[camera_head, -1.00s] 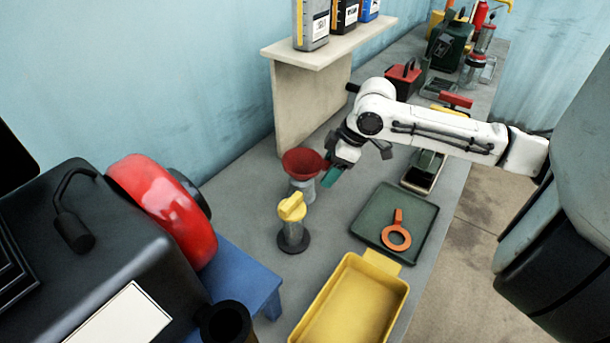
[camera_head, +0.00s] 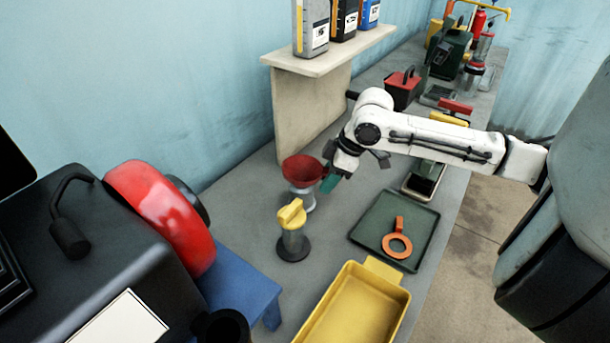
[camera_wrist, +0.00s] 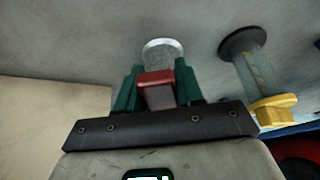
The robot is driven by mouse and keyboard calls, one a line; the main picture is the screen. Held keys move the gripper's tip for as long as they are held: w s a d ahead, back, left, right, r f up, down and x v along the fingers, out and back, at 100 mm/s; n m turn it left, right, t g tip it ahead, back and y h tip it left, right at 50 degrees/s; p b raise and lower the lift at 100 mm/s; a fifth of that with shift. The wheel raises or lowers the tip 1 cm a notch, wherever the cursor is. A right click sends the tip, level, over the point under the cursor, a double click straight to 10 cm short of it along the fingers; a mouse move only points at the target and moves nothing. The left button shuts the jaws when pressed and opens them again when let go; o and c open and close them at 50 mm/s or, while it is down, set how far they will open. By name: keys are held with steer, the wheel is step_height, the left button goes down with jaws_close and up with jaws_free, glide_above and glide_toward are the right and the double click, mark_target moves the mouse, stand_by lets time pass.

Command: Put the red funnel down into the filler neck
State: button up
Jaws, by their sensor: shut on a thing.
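The red funnel (camera_head: 303,169) sits mouth up on a pale grey stand (camera_head: 302,200) on the bench. My gripper (camera_head: 329,183) is at the funnel's right side, its teal fingers low beside the rim. In the wrist view, the green fingers of my gripper (camera_wrist: 157,90) are shut on a red tab (camera_wrist: 156,77), which I take to be the funnel's handle. A grey cylinder with a pale ring shows beyond it. A black round opening (camera_head: 225,325) by the dark machine may be the filler neck; I cannot tell for certain.
A green tray (camera_head: 368,243) with an orange ring and a yellow tray (camera_head: 398,298) lie nearer. The shelf (camera_head: 330,52) with bottles stands behind. A red-and-black machine is at left.

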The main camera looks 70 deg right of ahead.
jaws_close()
steer(key=shift+r+p, duration=0.55)
steer(key=shift+r, duration=0.1)
steer(key=shift+g+p, duration=0.5)
steer(key=shift+p, duration=0.05)
stand_by(0.4)
steer(key=shift+r+p, duration=0.9)
steer(key=shift+r, duration=0.1)
stand_by(0.8)
step_height(320, 180, up, 7)
steer(key=p, duration=0.6)
steer(key=shift+r, duration=0.1)
